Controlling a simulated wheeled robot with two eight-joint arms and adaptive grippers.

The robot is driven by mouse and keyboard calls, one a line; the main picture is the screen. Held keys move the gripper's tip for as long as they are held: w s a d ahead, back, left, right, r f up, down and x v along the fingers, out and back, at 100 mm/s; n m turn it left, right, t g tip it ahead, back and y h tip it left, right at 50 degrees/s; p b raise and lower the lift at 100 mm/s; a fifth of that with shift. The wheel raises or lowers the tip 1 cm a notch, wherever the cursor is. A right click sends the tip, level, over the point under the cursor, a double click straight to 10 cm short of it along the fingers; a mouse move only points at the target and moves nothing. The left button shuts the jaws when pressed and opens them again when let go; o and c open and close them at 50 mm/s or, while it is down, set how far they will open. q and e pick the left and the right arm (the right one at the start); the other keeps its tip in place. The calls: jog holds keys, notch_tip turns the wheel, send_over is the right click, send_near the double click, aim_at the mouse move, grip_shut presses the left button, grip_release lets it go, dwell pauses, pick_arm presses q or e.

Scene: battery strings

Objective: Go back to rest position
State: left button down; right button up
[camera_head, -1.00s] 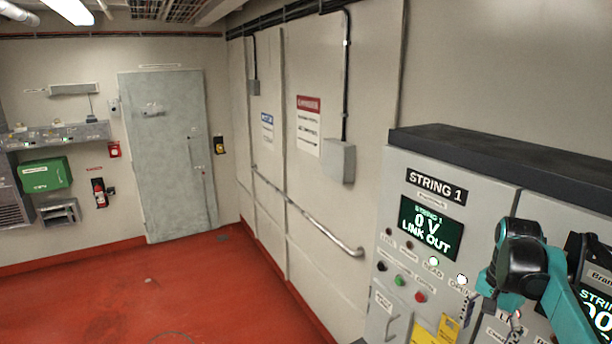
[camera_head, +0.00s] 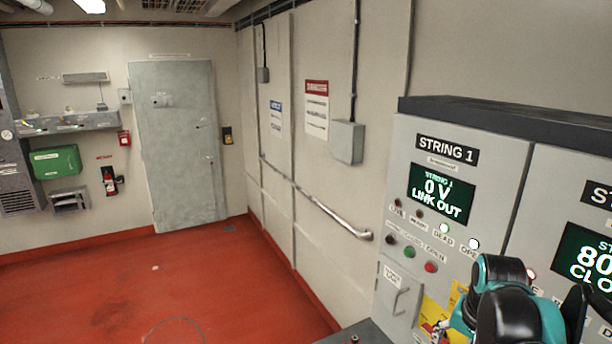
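One of my arms, teal and black, shows at the lower right in front of the grey cabinets. Its bent joint is in view, and no gripper fingers can be made out. My other arm is out of view. The STRING 1 cabinet (camera_head: 455,190) stands behind the arm. Its screen (camera_head: 441,194) reads "0 V LINK OUT". Below the screen are lamps, then black, green and red buttons (camera_head: 431,267). A handle (camera_head: 401,300) and yellow labels are lower down, partly hidden by the arm.
A second cabinet (camera_head: 570,180) with a screen (camera_head: 588,262), cut off by the frame, stands at the right. A handrail (camera_head: 315,197) runs along the wall. A grey door (camera_head: 180,150) is at the back. The red floor (camera_head: 170,290) at the left is clear.

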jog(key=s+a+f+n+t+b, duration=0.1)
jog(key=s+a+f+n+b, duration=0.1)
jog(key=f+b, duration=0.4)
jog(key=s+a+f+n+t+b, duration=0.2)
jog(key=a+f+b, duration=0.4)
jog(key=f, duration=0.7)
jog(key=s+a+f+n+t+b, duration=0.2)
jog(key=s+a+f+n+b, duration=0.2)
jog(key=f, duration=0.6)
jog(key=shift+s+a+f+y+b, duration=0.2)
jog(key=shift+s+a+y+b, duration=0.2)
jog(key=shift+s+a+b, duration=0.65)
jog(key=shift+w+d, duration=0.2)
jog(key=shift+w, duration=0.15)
